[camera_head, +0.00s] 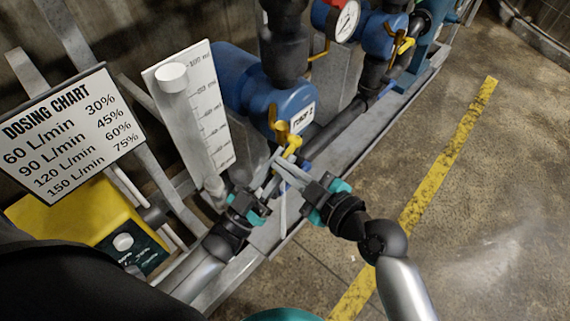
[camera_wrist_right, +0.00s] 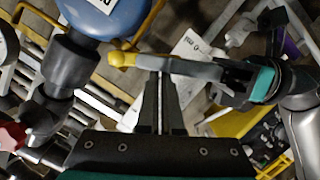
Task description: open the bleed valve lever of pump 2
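The yellow lever (camera_head: 288,141) sits on the front of a blue pump (camera_head: 283,104) whose small white label is hard to read. In the right wrist view a yellow rounded end (camera_wrist_right: 121,59) shows below the blue pump body. My left gripper (camera_head: 273,176) reaches up just below the lever. In the right wrist view its grey fingers (camera_wrist_right: 185,68) lie in line with the yellow part; whether they grip it is unclear. My right gripper (camera_head: 281,167) comes from the right, its tips close to the left fingers. Its fingers (camera_wrist_right: 161,82) look closed together, with nothing clearly between them.
A white graduated gauge (camera_head: 203,105) stands left of the pump. The dosing chart (camera_head: 65,133) hangs above a yellow unit (camera_head: 75,215) at left. Another blue pump with a red gauge (camera_head: 343,21) stands behind. The floor (camera_head: 500,190) at right is clear.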

